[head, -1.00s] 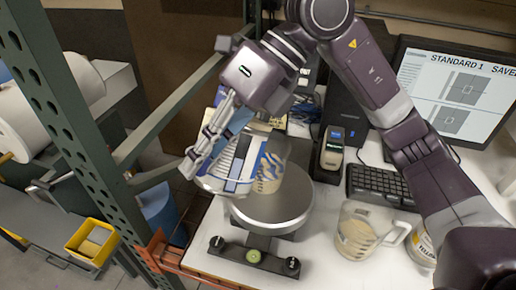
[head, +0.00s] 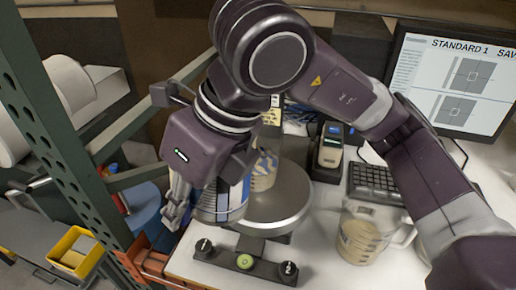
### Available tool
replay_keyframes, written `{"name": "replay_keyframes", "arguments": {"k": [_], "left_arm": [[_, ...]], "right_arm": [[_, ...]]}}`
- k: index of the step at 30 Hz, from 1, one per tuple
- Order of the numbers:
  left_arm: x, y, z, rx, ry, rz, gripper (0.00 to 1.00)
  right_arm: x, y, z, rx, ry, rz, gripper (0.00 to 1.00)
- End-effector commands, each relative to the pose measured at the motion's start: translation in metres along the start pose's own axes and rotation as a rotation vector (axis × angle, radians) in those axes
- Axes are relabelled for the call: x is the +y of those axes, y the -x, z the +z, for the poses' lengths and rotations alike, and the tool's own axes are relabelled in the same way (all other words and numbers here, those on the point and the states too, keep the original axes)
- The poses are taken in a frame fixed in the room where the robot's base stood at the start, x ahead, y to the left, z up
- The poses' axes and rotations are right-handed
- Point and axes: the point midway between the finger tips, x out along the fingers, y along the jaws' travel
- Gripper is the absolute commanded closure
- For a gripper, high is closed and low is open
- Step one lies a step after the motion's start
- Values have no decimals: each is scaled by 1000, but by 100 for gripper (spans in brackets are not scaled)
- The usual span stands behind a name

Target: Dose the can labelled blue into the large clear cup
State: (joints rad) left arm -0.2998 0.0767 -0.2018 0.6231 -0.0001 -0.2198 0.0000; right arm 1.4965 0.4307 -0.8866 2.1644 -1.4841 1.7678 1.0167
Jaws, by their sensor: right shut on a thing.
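My right gripper (head: 178,205) reaches down from above and is shut on a can (head: 224,203) with a white and blue label. The can is held at the left edge of the round scale plate, and my gripper and wrist cover much of it. A clear cup (head: 264,172) with blue and tan patches stands on the plate just behind and right of the can. Whether can and cup touch is hidden. A clear jug (head: 365,235) with a handle and tan contents stands on the table at right. My left gripper is not in view.
The scale plate (head: 284,200) is bare at its right. A keyboard (head: 376,183), a monitor (head: 462,80) and a small handheld device (head: 330,148) stand behind. A green metal post (head: 62,150) and a yellow bin (head: 72,250) are at left.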

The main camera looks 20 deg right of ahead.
Motion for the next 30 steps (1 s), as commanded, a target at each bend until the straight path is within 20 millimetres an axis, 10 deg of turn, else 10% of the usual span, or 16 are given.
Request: {"name": "replay_keyframes", "arguments": {"k": [17,30], "left_arm": [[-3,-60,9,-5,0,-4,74],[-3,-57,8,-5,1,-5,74]], "right_arm": [[-1,-54,-22,-2,76,-177,100],[2,-44,-18,-3,86,-209,100]]}}
